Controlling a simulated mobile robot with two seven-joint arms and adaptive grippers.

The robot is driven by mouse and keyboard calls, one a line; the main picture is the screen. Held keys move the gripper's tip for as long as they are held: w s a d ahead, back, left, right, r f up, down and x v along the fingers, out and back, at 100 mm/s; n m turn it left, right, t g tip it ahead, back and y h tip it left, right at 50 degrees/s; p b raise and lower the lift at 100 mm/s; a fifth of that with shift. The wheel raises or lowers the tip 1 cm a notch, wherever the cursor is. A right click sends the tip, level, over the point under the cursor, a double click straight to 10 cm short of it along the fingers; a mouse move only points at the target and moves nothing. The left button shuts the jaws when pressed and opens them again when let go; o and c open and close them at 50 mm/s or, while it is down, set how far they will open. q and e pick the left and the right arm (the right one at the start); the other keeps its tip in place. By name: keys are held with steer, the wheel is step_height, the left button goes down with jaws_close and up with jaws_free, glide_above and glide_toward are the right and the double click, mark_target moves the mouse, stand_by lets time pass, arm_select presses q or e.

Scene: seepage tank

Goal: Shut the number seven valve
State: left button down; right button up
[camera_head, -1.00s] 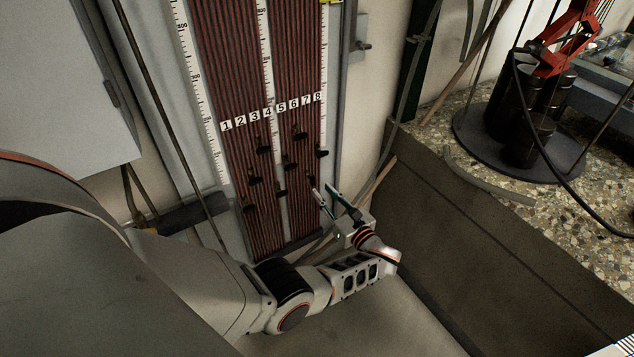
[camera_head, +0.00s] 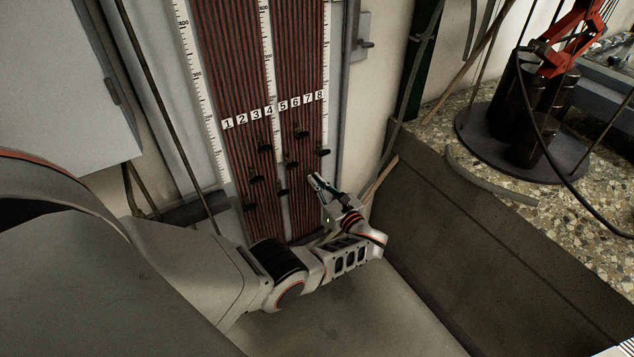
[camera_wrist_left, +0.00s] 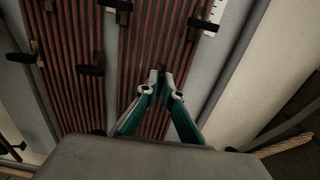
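The number seven valve (camera_wrist_left: 161,68) sits low on the right bank of the red-brown tube panel, below the label row (camera_head: 307,97). In the wrist view only a small brownish part of it shows at the fingertips; its handle is hidden. My left gripper (camera_head: 314,180) is at this valve, coming from below right. In the wrist view its two teal fingers (camera_wrist_left: 160,82) lean together with their tips almost meeting, and they appear shut on the valve. My right gripper is not in view.
The number eight valve (camera_head: 323,152) is close above right, and it shows in the wrist view (camera_wrist_left: 203,23). Several other black-handled valves, such as number five (camera_head: 291,162), stand to the left. A concrete wall (camera_head: 480,250) lies to the right of my arm.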

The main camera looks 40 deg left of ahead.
arm_select(q)
steer(key=shift+m, duration=0.4)
steer(key=m, duration=1.8)
steer(key=shift+w+d+f, duration=0.1)
steer(key=shift+d+f, duration=0.05)
steer(key=shift+f, duration=0.15)
steer(key=shift+m, duration=0.4)
steer(key=c, duration=2.2)
jaws_free()
